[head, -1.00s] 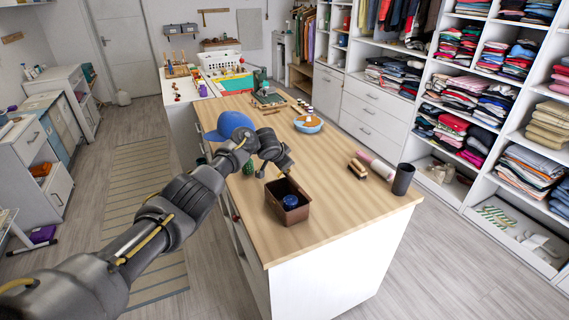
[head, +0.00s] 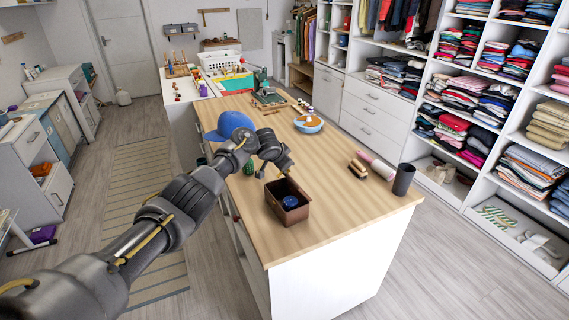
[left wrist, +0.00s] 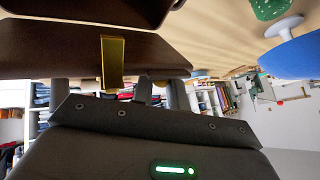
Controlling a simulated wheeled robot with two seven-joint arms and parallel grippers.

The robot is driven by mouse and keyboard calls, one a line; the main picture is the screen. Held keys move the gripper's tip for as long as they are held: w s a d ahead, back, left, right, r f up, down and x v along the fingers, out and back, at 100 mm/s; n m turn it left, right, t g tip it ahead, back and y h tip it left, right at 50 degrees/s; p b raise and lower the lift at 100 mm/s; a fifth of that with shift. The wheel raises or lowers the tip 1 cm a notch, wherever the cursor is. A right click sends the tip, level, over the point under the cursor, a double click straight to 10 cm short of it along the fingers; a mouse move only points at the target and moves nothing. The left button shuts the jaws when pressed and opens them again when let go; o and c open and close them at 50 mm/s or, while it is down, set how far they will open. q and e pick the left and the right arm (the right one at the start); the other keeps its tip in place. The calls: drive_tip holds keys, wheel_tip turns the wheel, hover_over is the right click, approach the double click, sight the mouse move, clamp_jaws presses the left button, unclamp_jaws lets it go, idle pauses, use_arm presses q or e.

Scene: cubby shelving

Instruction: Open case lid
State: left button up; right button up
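The small brown case (head: 294,217) stands on the near part of the wooden counter in the head view. Its top is open, and a dark blue round thing (head: 290,202) sits inside. In the left wrist view a brown panel (left wrist: 50,48) of the case with a brass clasp (left wrist: 113,62) is close to the camera; another brown part (left wrist: 85,8) is above it. My left gripper (head: 273,171) is just behind the case, pointing down, with its fingers apart. The wrist view shows the fingers beside the panel; contact is unclear. My right gripper is out of view.
On the counter (head: 335,215), a blue cap (head: 230,124) and green cactus-like thing (head: 249,167) are left of the gripper. A blue-orange bowl (head: 308,124) stands behind. A brush (head: 358,169), pink roll (head: 377,167) and dark cup (head: 403,179) are at right. The middle right is clear.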

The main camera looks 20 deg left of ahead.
use_arm(q)
drive_tip(key=o, duration=0.3)
drive_tip(key=v, duration=1.1)
drive_tip(key=shift+p, duration=0.35)
drive_tip(key=shift+w, duration=0.1)
